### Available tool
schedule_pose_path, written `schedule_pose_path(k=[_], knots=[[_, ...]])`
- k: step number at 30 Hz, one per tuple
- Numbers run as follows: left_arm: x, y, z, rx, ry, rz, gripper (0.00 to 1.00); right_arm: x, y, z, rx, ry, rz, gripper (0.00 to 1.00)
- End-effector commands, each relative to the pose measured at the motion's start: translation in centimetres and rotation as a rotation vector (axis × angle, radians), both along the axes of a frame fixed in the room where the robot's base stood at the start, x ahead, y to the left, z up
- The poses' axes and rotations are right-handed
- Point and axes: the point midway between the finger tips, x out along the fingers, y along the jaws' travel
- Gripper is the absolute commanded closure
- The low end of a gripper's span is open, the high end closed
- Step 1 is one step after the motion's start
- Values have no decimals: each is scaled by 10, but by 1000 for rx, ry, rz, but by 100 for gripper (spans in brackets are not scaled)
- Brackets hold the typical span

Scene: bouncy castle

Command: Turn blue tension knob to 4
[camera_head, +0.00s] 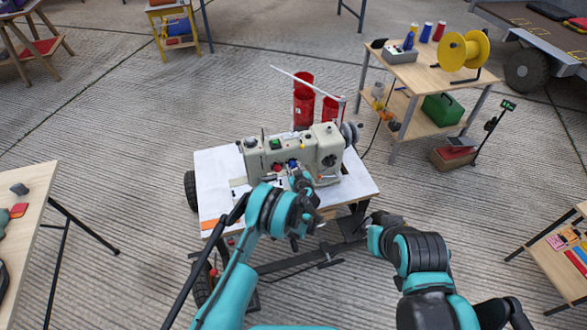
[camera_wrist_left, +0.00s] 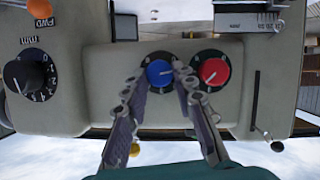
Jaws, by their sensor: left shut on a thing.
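The blue tension knob (camera_wrist_left: 159,73) sits on the front of a pale sewing machine (camera_head: 322,142), beside a red knob (camera_wrist_left: 213,71). In the left wrist view the two fingers of my left gripper (camera_wrist_left: 160,76) are on either side of the blue knob, closed on it. A white mark on the blue knob points right in that view. Its dial numbers are too small to read. In the head view my left gripper (camera_head: 300,182) is at the machine's front. My right gripper (camera_head: 384,219) is apart from the machine, and its fingers are unclear.
The machine stands on a white-topped table (camera_head: 215,172). A black mm dial (camera_wrist_left: 30,77) and an orange FWD button (camera_wrist_left: 40,8) are left of the knobs in the wrist view. Red cylinders (camera_head: 303,104) stand behind. A wooden shelf table (camera_head: 425,80) is at the back right.

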Motion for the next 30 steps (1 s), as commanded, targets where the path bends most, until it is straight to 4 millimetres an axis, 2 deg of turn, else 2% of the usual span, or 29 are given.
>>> schedule_pose_path(k=[8,9,11,23,26,30], knots=[[1,1,1,2,-2,0,100,0,0,0,0,0,0,100],[1,1,1,2,-2,0,68,0,0,0,0,0,0,100],[1,1,1,2,-2,0,53,0,0,0,0,0,0,100],[-6,-2,3,1,-1,-1,53,0,0,0,0,0,0,100],[-19,-6,8,1,-1,-2,53,0,0,0,0,0,0,100],[-46,-13,20,0,-1,-3,53,0,0,0,0,0,0,100]])
